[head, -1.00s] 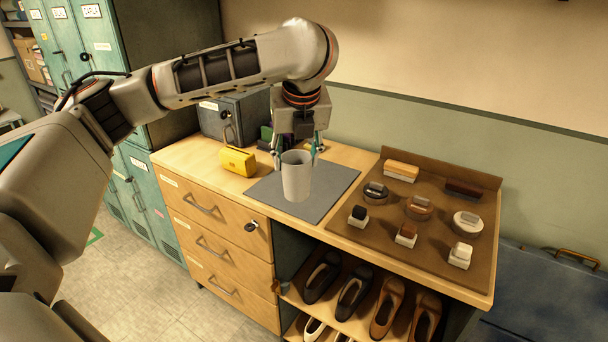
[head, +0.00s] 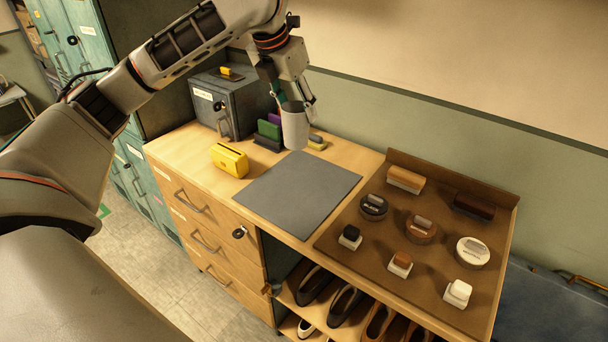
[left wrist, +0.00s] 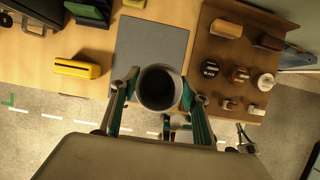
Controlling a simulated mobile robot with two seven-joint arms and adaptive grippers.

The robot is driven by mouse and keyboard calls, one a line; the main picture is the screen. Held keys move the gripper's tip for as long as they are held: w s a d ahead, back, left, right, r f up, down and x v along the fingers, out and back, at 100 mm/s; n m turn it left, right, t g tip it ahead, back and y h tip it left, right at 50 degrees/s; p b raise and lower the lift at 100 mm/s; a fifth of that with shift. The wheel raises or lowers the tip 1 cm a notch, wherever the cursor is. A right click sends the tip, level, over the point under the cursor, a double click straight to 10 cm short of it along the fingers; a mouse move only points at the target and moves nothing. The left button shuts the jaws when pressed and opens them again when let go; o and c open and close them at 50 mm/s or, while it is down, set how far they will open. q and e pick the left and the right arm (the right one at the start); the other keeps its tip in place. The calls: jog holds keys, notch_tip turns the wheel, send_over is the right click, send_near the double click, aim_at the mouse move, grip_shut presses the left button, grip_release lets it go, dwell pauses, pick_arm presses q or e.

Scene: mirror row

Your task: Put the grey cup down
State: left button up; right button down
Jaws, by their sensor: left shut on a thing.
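The grey cup (head: 295,128) is light grey, upright and held in the air. In the head view it shows just behind the back edge of the grey mat (head: 298,190), with a gap below it. My left gripper (head: 291,103) is shut on the cup, with its fingers at the cup's upper part. In the left wrist view I look down into the open, dark mouth of the cup (left wrist: 159,88), between the two fingers. The mat (left wrist: 150,45) there is bare where it shows. My right gripper is not in view.
A yellow box (head: 229,160) stands left of the mat. Green and dark blocks (head: 268,135) are behind it, near a grey metal box (head: 228,105). Right of the mat, a brown tray (head: 375,238) holds brushes and round tins. Shoes (head: 345,303) fill the shelf below.

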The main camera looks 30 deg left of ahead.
pick_arm(q)
notch_tip(320, 180, down, 19)
dwell(0.5)
jog(key=o, duration=1.6)
jog(key=shift+s+f, duration=0.1)
jog(key=v, duration=1.2)
